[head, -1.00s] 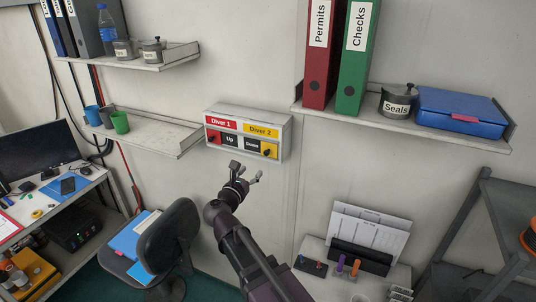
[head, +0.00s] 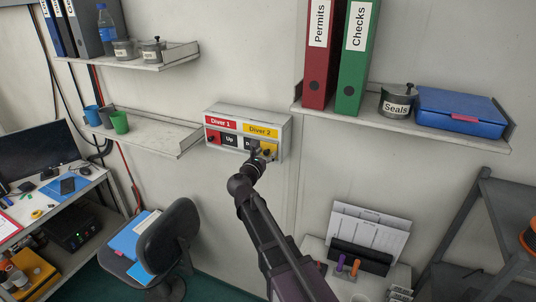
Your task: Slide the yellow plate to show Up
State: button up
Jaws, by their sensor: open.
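The white panel box (head: 284,140) hangs on the wall, with a red Diver 1 label (head: 221,122) and a yellow Diver 2 label (head: 261,131). Under the Diver 2 label, the yellow plate (head: 273,147) sits at the right end of its row, partly hidden by my gripper. The Down word to its left is mostly covered by a finger; only its first letter shows. My gripper (head: 263,151) is open in front of the yellow plate, its fingers around the plate's dark knob area. I cannot tell whether they touch the knob.
Beside it, the red plate (head: 214,137) stands left of a visible Up word (head: 230,140). A shelf with cups (head: 150,133) is at the left of the panel, and a shelf with binders and a blue case (head: 460,112) is at the upper right.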

aim_at(247, 148)
grip_shut()
jog(key=w+a, duration=0.1)
jog(key=a, duration=0.3)
jog(key=w+a, duration=0.1)
jog(key=a, duration=0.2)
jog(key=shift+w, duration=0.35)
jog(key=shift+r, duration=0.1)
grip_release()
jog(key=shift+s, duration=0.1)
